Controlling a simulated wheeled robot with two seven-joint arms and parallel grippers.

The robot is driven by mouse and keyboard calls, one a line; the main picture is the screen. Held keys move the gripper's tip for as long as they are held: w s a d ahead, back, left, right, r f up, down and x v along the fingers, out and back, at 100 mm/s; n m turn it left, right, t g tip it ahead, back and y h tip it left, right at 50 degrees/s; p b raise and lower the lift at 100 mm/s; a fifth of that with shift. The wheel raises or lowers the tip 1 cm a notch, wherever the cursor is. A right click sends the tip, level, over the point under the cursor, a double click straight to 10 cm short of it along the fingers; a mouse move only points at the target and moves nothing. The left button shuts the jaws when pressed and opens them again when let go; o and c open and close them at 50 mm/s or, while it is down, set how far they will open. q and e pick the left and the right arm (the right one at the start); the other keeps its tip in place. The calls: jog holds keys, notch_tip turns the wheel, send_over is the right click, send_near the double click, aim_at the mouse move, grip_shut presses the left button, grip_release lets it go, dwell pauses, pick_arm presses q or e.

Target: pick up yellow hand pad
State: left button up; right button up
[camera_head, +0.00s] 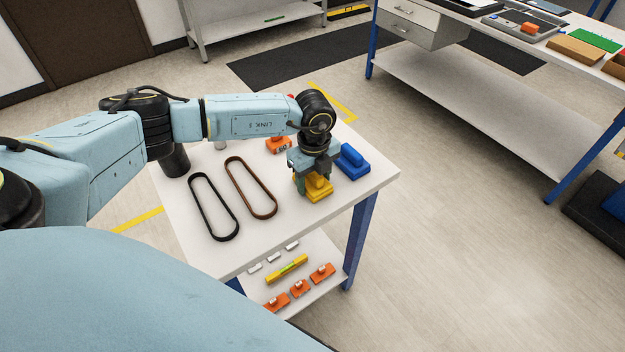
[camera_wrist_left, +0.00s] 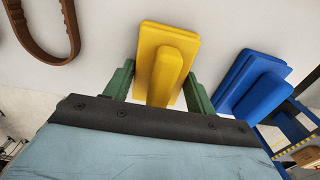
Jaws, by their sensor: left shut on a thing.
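The yellow hand pad (camera_head: 322,193) sits on the white table near its right edge, a flat base with a raised grip on top. In the head view my left gripper (camera_head: 313,184) is directly above it, pointing down, and hides part of it. In the left wrist view the yellow hand pad (camera_wrist_left: 168,58) lies between the green fingers of my left gripper (camera_wrist_left: 157,88), which are shut on its raised grip. The pad appears to rest on the tabletop; I cannot tell any gap. My right gripper is not in view.
A blue hand pad (camera_head: 352,162) stands close to the right of the gripper. An orange block (camera_head: 278,145) is behind it. A black belt (camera_head: 213,208) and a brown belt (camera_head: 250,188) lie to the left. The table's front (camera_head: 330,214) is bare.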

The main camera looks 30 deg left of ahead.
pick_arm(q)
notch_tip(320, 180, up, 10)
jog(key=shift+r, duration=0.1)
jog(key=o, duration=0.4)
jog(key=shift+c, duration=1.4)
